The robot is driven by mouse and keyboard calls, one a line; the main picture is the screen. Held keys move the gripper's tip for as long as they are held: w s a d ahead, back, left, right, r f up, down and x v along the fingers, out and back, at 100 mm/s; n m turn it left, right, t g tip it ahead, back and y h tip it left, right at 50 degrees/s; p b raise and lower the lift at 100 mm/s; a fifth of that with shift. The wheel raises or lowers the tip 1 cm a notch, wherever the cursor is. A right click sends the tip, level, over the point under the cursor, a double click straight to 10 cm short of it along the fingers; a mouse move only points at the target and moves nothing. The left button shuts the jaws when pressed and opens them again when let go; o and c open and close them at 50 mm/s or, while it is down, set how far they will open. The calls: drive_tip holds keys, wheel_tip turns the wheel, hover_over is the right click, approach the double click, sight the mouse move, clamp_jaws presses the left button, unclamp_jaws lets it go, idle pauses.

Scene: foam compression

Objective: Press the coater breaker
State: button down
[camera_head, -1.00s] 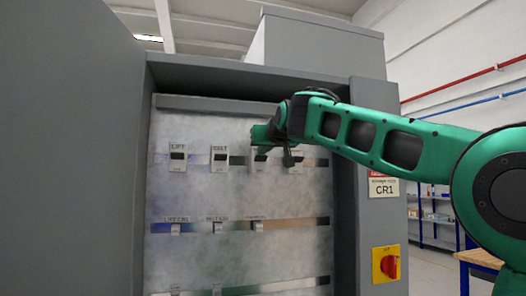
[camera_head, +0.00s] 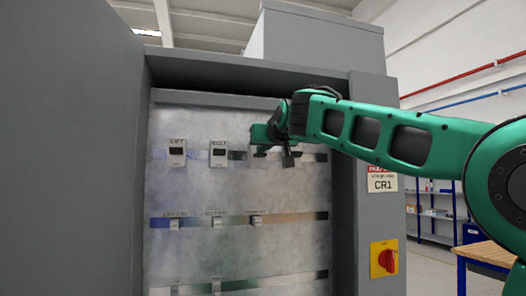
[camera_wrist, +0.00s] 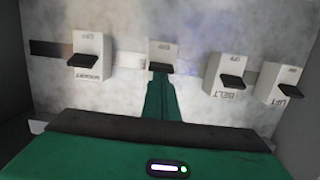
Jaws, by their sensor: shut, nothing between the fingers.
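The upper row of breakers is on the grey panel (camera_head: 200,190) inside the open cabinet. LIFT (camera_head: 177,152) and BELT (camera_head: 218,153) are clear of my arm, each white with a dark toggle. My gripper (camera_head: 262,133) is shut and empty at the third breaker, partly covering it. In the wrist view, which is upside down, the green tip of my gripper (camera_wrist: 162,85) reaches just below the dark toggle of that breaker (camera_wrist: 163,50). Its name is hidden, and I cannot tell if they touch. BELT (camera_wrist: 229,76) and LIFT (camera_wrist: 284,84) are to its right; another breaker (camera_wrist: 88,56) is to its left.
A lower row of smaller breakers (camera_head: 217,222) runs below. The cabinet's right frame (camera_head: 342,190) is behind my arm. A red rotary switch (camera_head: 384,259) on a yellow plate and a CR1 sign (camera_head: 382,184) are on the right front. The left door (camera_head: 65,150) stands open.

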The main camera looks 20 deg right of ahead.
drive_tip(key=shift+s+f, duration=0.15)
drive_tip(key=shift+f, duration=0.25)
drive_tip(key=s+f, duration=0.4)
drive_tip(key=s, duration=0.4)
drive_tip(key=shift+s, duration=0.25)
idle(0.5)
